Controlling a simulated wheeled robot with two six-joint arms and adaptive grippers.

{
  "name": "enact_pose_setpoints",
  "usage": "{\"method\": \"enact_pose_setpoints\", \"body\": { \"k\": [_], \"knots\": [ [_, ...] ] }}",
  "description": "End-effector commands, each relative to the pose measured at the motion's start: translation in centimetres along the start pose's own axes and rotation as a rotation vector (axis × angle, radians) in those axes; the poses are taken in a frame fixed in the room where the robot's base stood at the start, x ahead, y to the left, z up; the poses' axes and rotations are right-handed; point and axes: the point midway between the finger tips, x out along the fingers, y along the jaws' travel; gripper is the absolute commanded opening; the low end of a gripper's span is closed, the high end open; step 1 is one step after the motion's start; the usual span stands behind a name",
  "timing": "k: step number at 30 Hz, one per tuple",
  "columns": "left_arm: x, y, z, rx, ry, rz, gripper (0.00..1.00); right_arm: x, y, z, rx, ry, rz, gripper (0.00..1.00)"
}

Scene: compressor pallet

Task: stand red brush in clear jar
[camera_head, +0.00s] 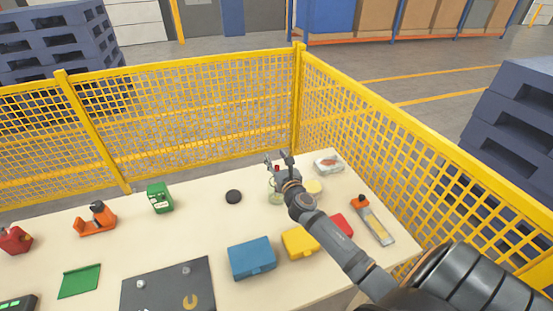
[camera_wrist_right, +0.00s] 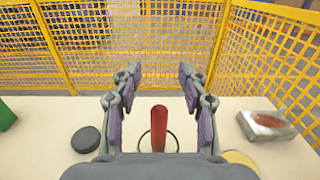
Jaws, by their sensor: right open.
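The clear jar (camera_head: 275,190) stands near the back right of the table, partly hidden by my right arm in the head view. In the right wrist view its round rim (camera_wrist_right: 139,146) shows. The red brush (camera_wrist_right: 159,128) stands upright inside that rim, its red end sticking up out of the jar; a little red (camera_head: 277,168) shows in the head view. My right gripper (camera_wrist_right: 158,88) is open, its fingers apart to either side of the brush in the picture and not visibly touching it. My left gripper is out of view.
A black puck (camera_wrist_right: 86,140) lies left of the jar, and a clear tray with a reddish item (camera_wrist_right: 267,124) lies right. Yellow (camera_head: 300,241), blue (camera_head: 252,257) and red (camera_head: 343,226) boxes sit nearer. A yellow mesh fence (camera_head: 215,108) borders the table.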

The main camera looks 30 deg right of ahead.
Motion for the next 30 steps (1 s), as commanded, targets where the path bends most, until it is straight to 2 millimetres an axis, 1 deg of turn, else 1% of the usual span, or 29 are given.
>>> {"method": "enact_pose_setpoints", "body": {
  "k": [4, 7, 11, 15, 18, 21, 24, 30],
  "knots": [
    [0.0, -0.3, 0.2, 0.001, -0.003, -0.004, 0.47, -0.2, 0.0, -0.1, -0.001, 0.001, 0.0, 0.43],
    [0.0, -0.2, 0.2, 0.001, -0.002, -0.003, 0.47, -1.4, 0.0, -0.1, -0.002, 0.002, 0.001, 0.43],
    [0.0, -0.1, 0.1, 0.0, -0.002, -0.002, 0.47, -4.5, 0.0, -0.2, -0.004, 0.004, 0.002, 0.43],
    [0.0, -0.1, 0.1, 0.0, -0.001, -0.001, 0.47, -8.0, 0.0, -0.2, -0.003, 0.004, 0.002, 0.43],
    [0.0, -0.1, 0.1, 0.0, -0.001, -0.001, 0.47, -9.9, 0.0, -0.1, -0.002, 0.004, 0.002, 0.43],
    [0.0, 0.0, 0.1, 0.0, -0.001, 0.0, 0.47, -11.2, 0.0, -0.1, -0.001, 0.002, 0.0, 0.43],
    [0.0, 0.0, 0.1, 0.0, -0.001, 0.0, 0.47, -11.9, 0.0, -0.1, 0.0, 0.001, 0.001, 0.43],
    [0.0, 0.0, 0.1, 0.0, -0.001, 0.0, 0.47, -12.0, 0.0, 0.0, 0.001, 0.0, 0.0, 0.43]
  ]
}}
